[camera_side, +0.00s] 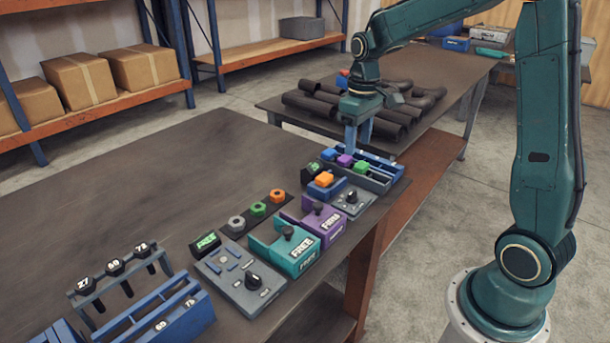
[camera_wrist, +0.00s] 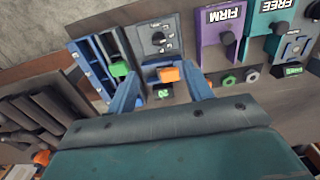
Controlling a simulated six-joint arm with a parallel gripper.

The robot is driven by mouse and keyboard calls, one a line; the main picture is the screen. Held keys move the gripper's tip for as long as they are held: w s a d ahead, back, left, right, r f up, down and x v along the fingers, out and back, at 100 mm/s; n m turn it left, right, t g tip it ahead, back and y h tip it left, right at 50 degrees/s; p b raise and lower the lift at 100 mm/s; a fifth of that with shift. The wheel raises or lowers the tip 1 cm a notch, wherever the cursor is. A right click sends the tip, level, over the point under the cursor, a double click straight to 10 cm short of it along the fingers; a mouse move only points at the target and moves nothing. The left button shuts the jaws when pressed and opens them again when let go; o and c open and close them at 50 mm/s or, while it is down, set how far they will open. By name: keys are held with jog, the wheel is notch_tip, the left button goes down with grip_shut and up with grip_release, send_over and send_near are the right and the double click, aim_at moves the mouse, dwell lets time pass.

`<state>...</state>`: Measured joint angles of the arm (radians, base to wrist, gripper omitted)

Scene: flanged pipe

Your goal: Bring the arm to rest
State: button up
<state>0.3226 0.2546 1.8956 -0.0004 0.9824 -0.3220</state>
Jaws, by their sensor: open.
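My gripper (camera_side: 358,135) hangs fingers-down over the far end of the workbench (camera_side: 150,170), above or just behind a blue tray (camera_side: 372,184). Its two blue fingers are apart in the wrist view (camera_wrist: 163,78), with nothing held between them. An orange block (camera_side: 323,179) sits on a small blue fixture, and it also shows beyond and between the fingers in the wrist view (camera_wrist: 168,74). Any gap between fingertips and tray is hard to judge.
Teal (camera_side: 285,256) and purple (camera_side: 318,226) fixtures, a grey knob panel (camera_side: 240,280) and a blue rack (camera_side: 165,322) line the bench's near edge. Dark pipes (camera_side: 318,100) lie on a second table behind the gripper. The bench's left middle is clear.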

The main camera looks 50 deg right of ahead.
jog(key=s+a+r+t, duration=0.2)
jog(key=s+a+r, duration=0.2)
jog(key=s, duration=0.6)
jog(key=s+a+r+t, duration=0.3)
jog(key=s+a+r, duration=0.1)
jog(key=s+a, duration=0.4)
jog(key=shift+s+a+r, duration=0.2)
jog(key=shift+s+a, duration=0.15)
jog(key=shift+s, duration=0.75)
dwell(0.3)
